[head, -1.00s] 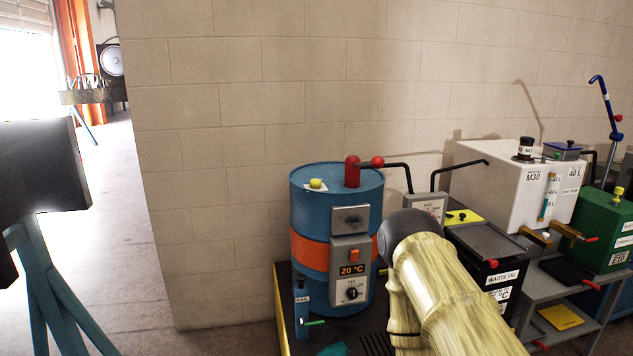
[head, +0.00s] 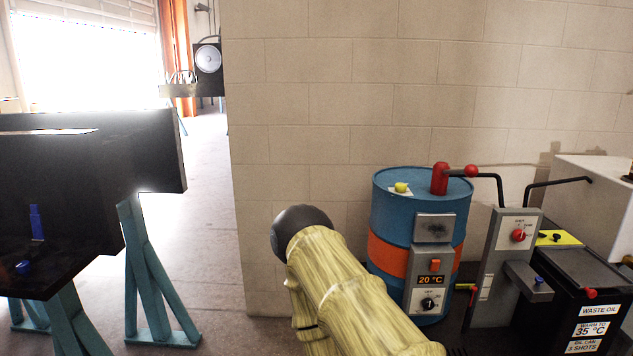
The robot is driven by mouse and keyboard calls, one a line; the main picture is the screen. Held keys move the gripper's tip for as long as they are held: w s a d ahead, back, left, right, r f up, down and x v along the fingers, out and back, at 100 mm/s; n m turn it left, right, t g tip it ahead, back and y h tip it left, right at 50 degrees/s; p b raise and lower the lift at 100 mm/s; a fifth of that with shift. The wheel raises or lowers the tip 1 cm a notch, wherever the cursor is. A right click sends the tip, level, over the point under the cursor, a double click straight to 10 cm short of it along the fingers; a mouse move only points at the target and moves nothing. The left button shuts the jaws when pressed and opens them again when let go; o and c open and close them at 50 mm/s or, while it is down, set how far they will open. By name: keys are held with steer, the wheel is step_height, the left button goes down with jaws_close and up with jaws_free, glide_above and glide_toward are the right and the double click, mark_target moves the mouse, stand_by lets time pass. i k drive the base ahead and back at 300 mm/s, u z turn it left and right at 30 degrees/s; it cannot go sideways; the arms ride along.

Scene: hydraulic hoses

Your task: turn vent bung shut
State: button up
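A blue drum (head: 390,215) with an orange band stands against the block wall, right of the middle. On its top a small yellow-green knob (head: 402,187), which looks like the vent bung, sits on a pale tag. I cannot tell from here how far it is turned. A red fitting (head: 440,178) with a black pipe stands beside it on the drum top. My arm, in a yellowish sleeve with a dark rounded joint, rises in front of the drum's left side. My gripper is not in view.
A heater box (head: 428,297) on the drum's front reads 20 °C. A grey control box (head: 500,250) and a black waste oil bin (head: 590,275) stand to the right. A dark bench (head: 150,150) on teal legs is at left. Clear floor (head: 215,230) lies between.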

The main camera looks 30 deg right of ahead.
mark_target(400, 187)
steer(key=u, duration=1.35)
steer(key=i, duration=1.25)
steer(key=z, duration=2.45)
